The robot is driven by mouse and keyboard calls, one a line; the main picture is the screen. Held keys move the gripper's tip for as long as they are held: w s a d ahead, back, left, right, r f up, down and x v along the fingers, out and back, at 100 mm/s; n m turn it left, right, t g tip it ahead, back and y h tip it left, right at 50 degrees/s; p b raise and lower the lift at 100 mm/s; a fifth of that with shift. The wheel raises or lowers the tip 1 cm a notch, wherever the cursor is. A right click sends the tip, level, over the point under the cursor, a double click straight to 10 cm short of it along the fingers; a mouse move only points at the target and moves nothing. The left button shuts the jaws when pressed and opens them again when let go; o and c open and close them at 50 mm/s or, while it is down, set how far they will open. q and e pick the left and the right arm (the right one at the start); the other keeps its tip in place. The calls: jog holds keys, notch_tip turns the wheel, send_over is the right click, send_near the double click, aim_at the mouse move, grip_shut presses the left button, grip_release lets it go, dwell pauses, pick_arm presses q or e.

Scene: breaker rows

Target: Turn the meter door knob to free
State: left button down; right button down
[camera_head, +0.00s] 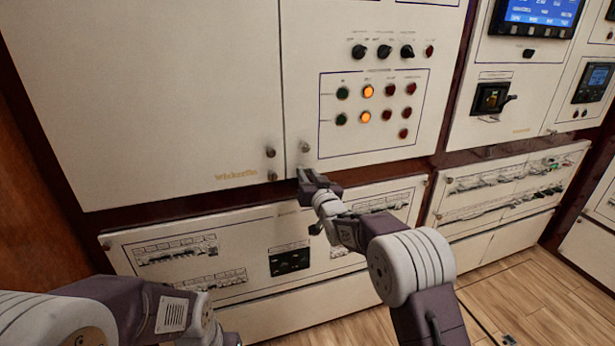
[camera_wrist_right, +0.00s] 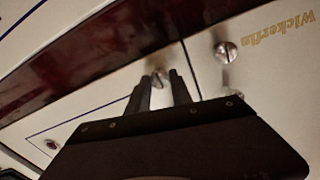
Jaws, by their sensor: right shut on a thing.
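My right gripper (camera_head: 303,176) is at the lower left corner of the white door with lamps and switches (camera_head: 343,170). In the right wrist view its two dark fingers (camera_wrist_right: 161,88) are shut on a small round metal knob (camera_wrist_right: 158,78), one on each side. In the head view the gripper hides this knob. Another knob (camera_head: 304,146) sits just above it on the same door. I cannot read any free or locked marking. My left arm shows at the lower left, but its gripper is not in view.
The neighbouring door marked Wickerfla (camera_head: 236,175) has two knobs (camera_head: 270,152) close to the left of my gripper; one shows in the wrist view (camera_wrist_right: 227,52). A dark red rail runs below the doors. A breaker panel (camera_head: 230,290) stands underneath. Wooden floor (camera_head: 525,290) is clear at right.

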jog(key=n+b, duration=0.2)
jog(key=n, duration=0.2)
jog(key=shift+f+b, duration=0.1)
jog(key=shift+b, duration=0.25)
jog(key=n+b, duration=0.2)
jog(key=n, duration=0.2)
jog(key=shift+n, duration=0.4)
jog(key=n+b, duration=0.3)
jog(key=n, duration=0.2)
jog(key=shift+b, duration=0.3)
jog(key=shift+n+b, duration=1)
jog(key=shift+n, duration=0.8)
jog(key=c, duration=1.1)
grip_release()
jog(key=shift+c, duration=0.2)
jog(key=shift+s, duration=0.1)
